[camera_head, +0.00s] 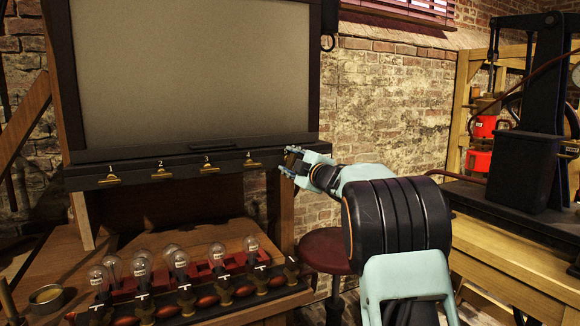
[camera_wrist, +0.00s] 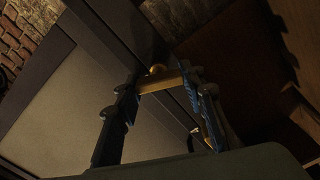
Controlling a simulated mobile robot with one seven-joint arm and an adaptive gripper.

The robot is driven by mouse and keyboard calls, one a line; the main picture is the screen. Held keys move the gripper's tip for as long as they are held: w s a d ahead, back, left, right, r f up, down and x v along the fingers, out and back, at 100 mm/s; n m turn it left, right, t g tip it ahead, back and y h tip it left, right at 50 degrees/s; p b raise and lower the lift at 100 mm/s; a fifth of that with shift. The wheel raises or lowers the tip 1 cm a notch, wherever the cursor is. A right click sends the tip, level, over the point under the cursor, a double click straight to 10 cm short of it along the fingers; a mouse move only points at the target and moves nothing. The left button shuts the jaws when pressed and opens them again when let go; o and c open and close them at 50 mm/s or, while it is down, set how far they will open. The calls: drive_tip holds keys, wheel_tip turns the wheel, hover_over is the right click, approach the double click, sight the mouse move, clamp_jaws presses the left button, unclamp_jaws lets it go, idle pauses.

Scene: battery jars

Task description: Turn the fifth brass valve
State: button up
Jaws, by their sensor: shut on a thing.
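A row of brass valves runs along the dark ledge under the large screen: the first (camera_head: 112,177), second (camera_head: 161,171), third (camera_head: 208,165) and fourth (camera_head: 252,160), with numbers above them. My gripper (camera_head: 291,160) is at the right end of this row, where the fifth brass valve sits, mostly hidden by the fingers in the head view. In the wrist view, the fifth brass valve (camera_wrist: 158,86) shows as a brass bar with a round knob, lying between the two fingers of my gripper (camera_wrist: 161,90). The fingers are shut on it.
A round red stool (camera_head: 326,249) stands under my arm. A dark machine (camera_head: 527,150) on a wooden bench is at the right. A brass tin (camera_head: 47,297) sits at lower left.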

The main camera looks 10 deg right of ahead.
drive_tip(key=n+b, duration=0.2)
drive_tip(key=n, duration=0.2)
drive_tip(key=shift+f+n, duration=0.15)
drive_tip(key=shift+n, duration=0.15)
idle(0.5)
drive_tip(key=o, duration=1.2)
drive_tip(key=shift+s, duration=0.1)
drive_tip(key=v, duration=1.2)
